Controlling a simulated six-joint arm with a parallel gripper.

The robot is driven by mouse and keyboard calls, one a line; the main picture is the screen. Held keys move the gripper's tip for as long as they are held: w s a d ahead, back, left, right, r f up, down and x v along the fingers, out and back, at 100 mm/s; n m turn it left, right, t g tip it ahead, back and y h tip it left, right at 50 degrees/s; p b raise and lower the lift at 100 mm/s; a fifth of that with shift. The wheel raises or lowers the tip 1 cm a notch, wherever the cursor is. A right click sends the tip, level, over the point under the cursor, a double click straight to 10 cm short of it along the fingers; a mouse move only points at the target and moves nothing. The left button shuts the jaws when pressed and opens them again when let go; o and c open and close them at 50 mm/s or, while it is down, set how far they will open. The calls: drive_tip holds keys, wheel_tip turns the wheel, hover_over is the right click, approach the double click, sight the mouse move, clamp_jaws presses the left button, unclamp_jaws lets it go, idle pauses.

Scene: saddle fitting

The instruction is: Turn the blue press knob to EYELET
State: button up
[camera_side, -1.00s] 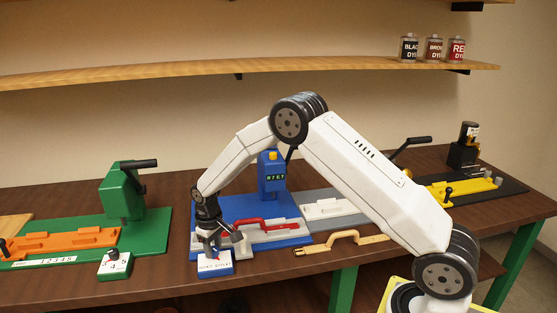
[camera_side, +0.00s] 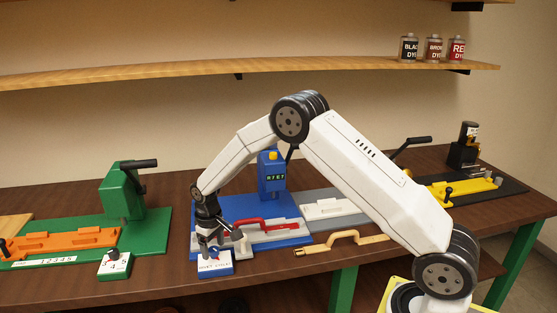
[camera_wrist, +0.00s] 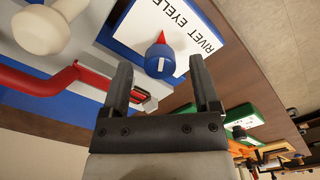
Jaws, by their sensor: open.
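The blue knob (camera_wrist: 158,62) sits on a white plate (camera_wrist: 205,62) lettered RIVET and EYELET. Its red pointer (camera_wrist: 162,37) leans toward the EYELET word. In the side view the knob (camera_side: 214,254) is small, on the blue-sided box at the front of the blue press (camera_side: 272,175). My gripper (camera_wrist: 162,72) is open, with one finger on each side of the knob in the wrist view. In the side view my gripper (camera_side: 206,240) is just above the box and appears clear of the knob. The small display on the press is too small to read surely.
A red-handled clamp (camera_side: 262,224) lies close to the right of my gripper on the blue base. A tan strap piece (camera_side: 345,237) lies at the table's front.

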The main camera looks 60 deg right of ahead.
sight(214, 249)
drive_tip(key=shift+r, duration=3.7)
drive_tip(key=shift+s, duration=0.1)
drive_tip(key=shift+s+a+r, duration=0.1)
drive_tip(key=shift+s+r, duration=0.2)
drive_tip(key=shift+s, duration=0.2)
drive_tip(key=s+a+r+t, duration=0.2)
drive_tip(key=s, duration=2.1)
drive_tip(key=shift+m+t, duration=0.3)
drive_tip(key=shift+r, duration=0.1)
